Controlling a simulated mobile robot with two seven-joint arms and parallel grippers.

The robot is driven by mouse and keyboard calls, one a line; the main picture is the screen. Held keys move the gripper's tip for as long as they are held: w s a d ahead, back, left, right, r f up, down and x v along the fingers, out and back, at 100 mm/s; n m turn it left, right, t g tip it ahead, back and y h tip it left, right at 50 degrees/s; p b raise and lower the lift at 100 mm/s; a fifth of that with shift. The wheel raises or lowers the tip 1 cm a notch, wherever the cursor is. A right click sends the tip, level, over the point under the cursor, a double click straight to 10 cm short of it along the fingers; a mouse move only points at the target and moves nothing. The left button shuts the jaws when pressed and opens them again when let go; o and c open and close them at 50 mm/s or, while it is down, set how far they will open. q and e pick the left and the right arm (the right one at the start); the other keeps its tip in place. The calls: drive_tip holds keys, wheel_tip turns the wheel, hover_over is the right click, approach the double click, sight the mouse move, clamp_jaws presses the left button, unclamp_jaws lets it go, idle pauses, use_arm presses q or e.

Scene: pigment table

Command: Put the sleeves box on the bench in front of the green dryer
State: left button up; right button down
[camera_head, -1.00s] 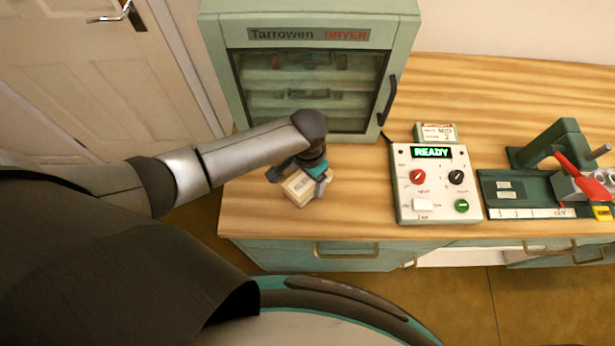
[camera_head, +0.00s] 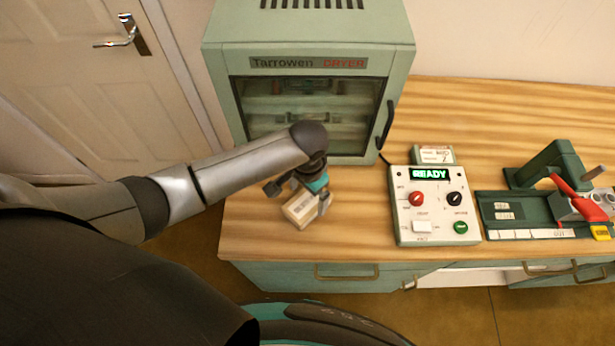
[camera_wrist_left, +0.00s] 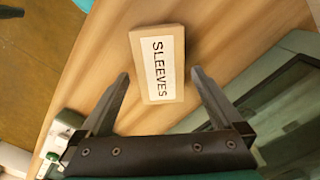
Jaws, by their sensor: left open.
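The sleeves box (camera_head: 299,211) is a small tan carton with a white label. It sits on the wooden bench (camera_head: 250,228) in front of the green dryer (camera_head: 225,100), near the bench's left end. The left wrist view shows the box (camera_wrist_left: 178,40) with its "SLEEVES" label facing the camera. My left gripper (camera_head: 299,195) is open just above and behind the box. In the left wrist view, the open fingers (camera_wrist_left: 160,76) are apart, one on each side of the box's near end, with gaps visible. My right gripper is not in view.
A control box (camera_head: 434,207) with a "READY" display stands to the right of the box, with a small labelled carton (camera_head: 434,155) behind it. A green press (camera_head: 545,195) with a red handle is further right. Bench between box and control box is clear.

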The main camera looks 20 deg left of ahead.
sight(307, 201)
use_arm(q)
wheel_tip(307, 201, up, 8)
drive_tip(key=p, duration=0.1)
drive_tip(key=shift+r, duration=0.15)
